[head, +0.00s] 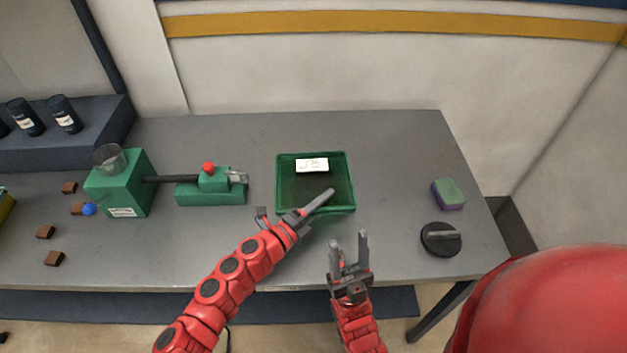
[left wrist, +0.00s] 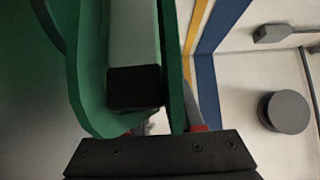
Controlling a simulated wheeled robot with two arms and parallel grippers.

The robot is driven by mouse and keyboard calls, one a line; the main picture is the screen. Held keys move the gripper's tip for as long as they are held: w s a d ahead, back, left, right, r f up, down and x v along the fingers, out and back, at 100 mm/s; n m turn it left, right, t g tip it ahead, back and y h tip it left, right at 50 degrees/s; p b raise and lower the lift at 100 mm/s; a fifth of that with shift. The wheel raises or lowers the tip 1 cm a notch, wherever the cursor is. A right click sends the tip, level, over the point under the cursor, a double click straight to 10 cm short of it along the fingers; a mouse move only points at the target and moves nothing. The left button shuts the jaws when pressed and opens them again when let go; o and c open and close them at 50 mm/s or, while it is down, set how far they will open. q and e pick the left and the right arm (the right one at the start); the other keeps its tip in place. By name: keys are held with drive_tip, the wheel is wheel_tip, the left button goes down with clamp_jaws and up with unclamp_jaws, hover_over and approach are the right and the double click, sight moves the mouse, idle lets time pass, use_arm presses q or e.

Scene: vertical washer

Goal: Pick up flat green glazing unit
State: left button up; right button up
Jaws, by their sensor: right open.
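The flat green glazing unit (head: 300,188) lies on the grey table in the head view, a square with a green rim and a white label. My left gripper (head: 312,205) is at its near edge, with one finger reaching over the top. In the left wrist view, large green edges (left wrist: 90,75) with a pale strip between them fill the space before my left gripper (left wrist: 160,128). One grey fingertip shows beside the green; the other is hidden, so its grip is unclear. My right gripper (head: 348,246) is open and empty near the table's front edge.
Left of the unit stands a green machine (head: 122,185) with a rod, joined to a block with a red knob (head: 208,167). Brown pieces lie at the left. A green and purple sponge (head: 448,195) and a black round thing (head: 440,240) stand at the right. The back of the table is clear.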

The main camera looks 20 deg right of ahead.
use_arm(q)
clamp_jaws()
idle(1.1)
